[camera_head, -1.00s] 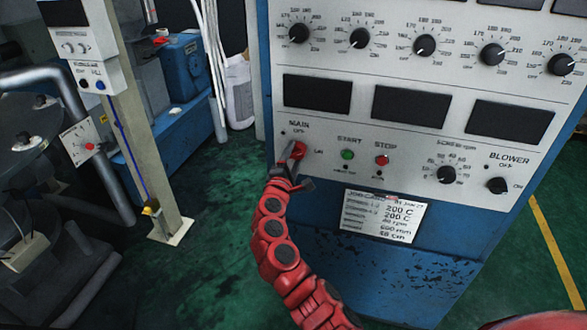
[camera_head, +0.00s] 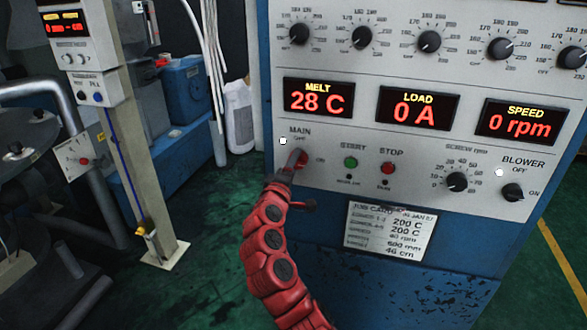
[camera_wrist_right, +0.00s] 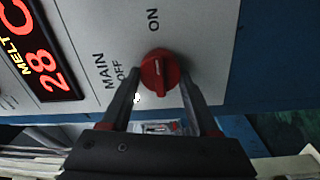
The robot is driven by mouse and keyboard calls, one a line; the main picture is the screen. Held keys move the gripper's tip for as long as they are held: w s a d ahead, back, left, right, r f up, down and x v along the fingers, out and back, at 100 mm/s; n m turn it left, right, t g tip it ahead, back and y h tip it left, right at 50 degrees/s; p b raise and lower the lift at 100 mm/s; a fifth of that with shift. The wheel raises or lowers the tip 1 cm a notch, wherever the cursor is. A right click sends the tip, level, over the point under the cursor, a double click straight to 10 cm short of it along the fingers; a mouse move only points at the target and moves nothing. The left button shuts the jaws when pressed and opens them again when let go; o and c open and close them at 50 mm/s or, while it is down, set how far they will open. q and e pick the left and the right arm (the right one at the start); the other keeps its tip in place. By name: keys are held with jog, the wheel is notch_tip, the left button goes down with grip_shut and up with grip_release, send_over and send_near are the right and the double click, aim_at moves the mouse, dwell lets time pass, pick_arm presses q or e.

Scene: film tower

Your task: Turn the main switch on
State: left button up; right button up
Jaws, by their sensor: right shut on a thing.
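The red main switch (camera_wrist_right: 160,70) is a round knob on the grey control panel (camera_head: 320,128), marked MAIN, OFF and ON. In the right wrist view its white mark points towards the ON label (camera_wrist_right: 153,18). In the head view the knob (camera_head: 301,157) is partly hidden by the gripper. My right gripper (camera_head: 293,160) is shut on it, with one finger on each side in the wrist view (camera_wrist_right: 159,80). My left gripper is not in view.
Lit displays read MELT 28 C (camera_head: 318,98), LOAD 0 A (camera_head: 417,108) and SPEED 0 rpm (camera_head: 520,121). A green START button (camera_head: 351,162), a red STOP button (camera_head: 388,168) and a black BLOWER knob (camera_head: 512,192) sit to the right of the switch.

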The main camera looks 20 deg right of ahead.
dwell(0.3)
jog(key=o, duration=1.4)
jog(key=v, duration=1.7)
jog(key=shift+s+a+f, duration=0.1)
jog(key=shift+s+f, duration=0.05)
jog(key=shift+f, duration=0.05)
